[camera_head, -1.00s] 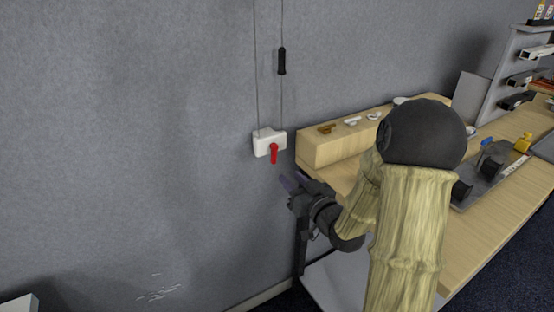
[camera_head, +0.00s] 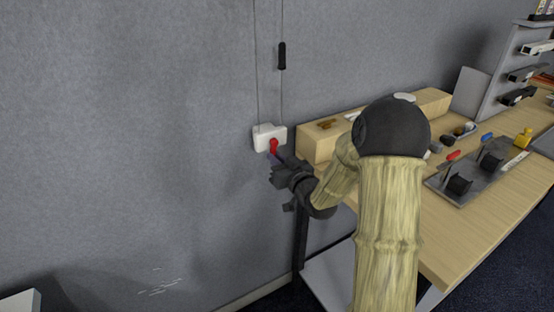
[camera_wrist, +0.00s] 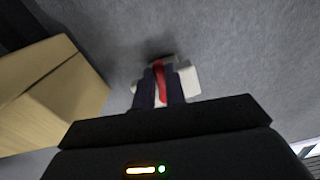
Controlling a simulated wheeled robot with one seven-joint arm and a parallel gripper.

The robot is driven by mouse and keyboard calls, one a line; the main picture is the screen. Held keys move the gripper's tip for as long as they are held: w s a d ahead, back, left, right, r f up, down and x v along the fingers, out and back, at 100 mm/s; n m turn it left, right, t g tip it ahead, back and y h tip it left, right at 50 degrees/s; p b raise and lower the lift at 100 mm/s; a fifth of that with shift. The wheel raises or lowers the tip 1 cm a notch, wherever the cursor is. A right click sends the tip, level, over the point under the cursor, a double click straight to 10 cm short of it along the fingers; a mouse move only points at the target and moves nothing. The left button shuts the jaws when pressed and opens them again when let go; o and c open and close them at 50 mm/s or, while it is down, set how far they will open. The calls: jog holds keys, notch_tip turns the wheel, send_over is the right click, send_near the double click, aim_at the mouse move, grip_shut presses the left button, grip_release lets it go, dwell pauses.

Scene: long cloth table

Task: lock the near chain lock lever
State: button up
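The chain lock is a white box (camera_head: 265,136) on the grey wall, with a red lever (camera_head: 273,146) on its front pointing down and slightly right. My gripper (camera_head: 277,160) is at the lever, coming from the lower right. In the wrist view the two dark fingers of my gripper (camera_wrist: 159,90) stand on either side of the red lever (camera_wrist: 159,73), with the white box (camera_wrist: 189,80) behind. The fingers are close to the lever; whether they press on it cannot be told. The lever's lower end is partly hidden by the fingers.
Two thin lines run up the wall from the box, one with a black handle (camera_head: 282,56). A wooden table (camera_head: 470,225) with a raised wooden block (camera_head: 318,146) stands just right of the lock; the block also shows in the wrist view (camera_wrist: 45,95). The wall to the left is clear.

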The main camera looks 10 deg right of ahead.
grip_shut()
jog(key=n+b, duration=0.2)
jog(key=shift+w+d+b, duration=0.1)
jog(key=shift+d+b, duration=0.25)
jog(key=o, duration=0.6)
grip_release()
